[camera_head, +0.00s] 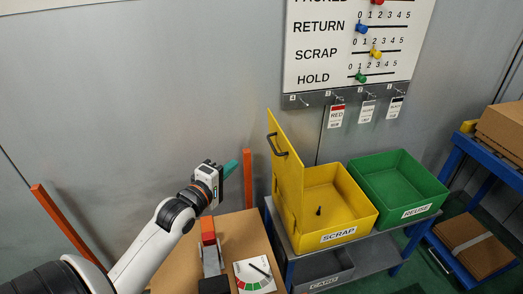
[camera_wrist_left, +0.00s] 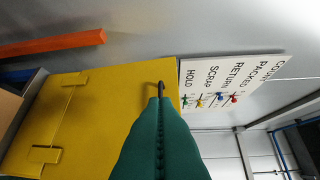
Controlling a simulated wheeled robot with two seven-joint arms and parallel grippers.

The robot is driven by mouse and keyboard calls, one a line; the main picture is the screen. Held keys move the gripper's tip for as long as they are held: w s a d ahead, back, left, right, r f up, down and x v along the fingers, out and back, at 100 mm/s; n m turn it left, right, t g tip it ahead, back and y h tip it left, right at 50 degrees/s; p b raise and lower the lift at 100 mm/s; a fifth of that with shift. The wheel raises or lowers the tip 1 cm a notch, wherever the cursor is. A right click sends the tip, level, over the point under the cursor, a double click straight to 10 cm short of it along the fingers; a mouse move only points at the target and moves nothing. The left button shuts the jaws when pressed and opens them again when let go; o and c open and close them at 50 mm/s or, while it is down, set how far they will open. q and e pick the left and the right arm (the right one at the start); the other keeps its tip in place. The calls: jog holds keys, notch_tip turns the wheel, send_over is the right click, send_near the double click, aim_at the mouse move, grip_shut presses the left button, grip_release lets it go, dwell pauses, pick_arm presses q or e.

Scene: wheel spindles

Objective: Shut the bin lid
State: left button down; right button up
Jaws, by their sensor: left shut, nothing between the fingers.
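The yellow SCRAP bin (camera_head: 368,222) stands on a grey cart with its top open. Its yellow lid (camera_head: 286,180) stands upright along the bin's left side, and it also fills much of the left wrist view (camera_wrist_left: 95,115). A black handle (camera_head: 276,145) sits near the lid's upper edge; part of it shows in the left wrist view (camera_wrist_left: 162,86) just beyond my fingertips. My left gripper (camera_head: 230,169), with teal fingers, is shut and empty, left of the lid and apart from it in the head view. Its fingers (camera_wrist_left: 160,105) point towards the lid's handle end. My right gripper is not in view.
A small dark part (camera_head: 319,211) stands in the SCRAP bin. A green REUSE bin (camera_head: 400,182) is at its right. An orange post (camera_head: 248,180) rises near my left gripper. A wall board (camera_head: 318,75) with hanging tags is above the bins.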

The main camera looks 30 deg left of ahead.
pick_arm(q)
jog(key=w+d+f+p, duration=0.1)
jog(key=w+d+p, duration=0.1)
jog(key=w, duration=1)
jog(key=shift+d, duration=0.15)
